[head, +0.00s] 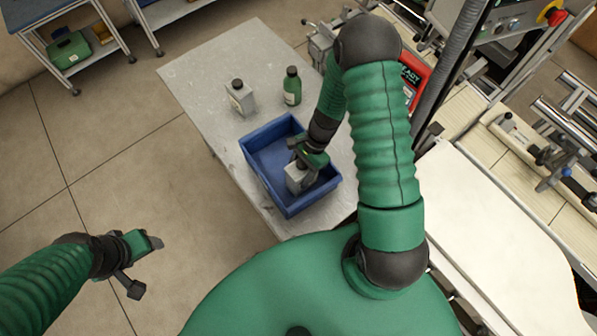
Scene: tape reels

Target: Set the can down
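A grey can (296,181) with a dark top is inside the blue bin (257,181), toward its near right part. My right gripper (306,165) is at the can's top, and its fingers appear to be around the neck. Whether the can rests on the bin floor or hangs just above it is hard to tell. My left gripper (146,266) is over the floor at the lower left, with its fingers apart and nothing between them.
The table's far left part is clear. Machinery with a red panel (412,75) stands at the right. A green case (69,50) sits on a cart.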

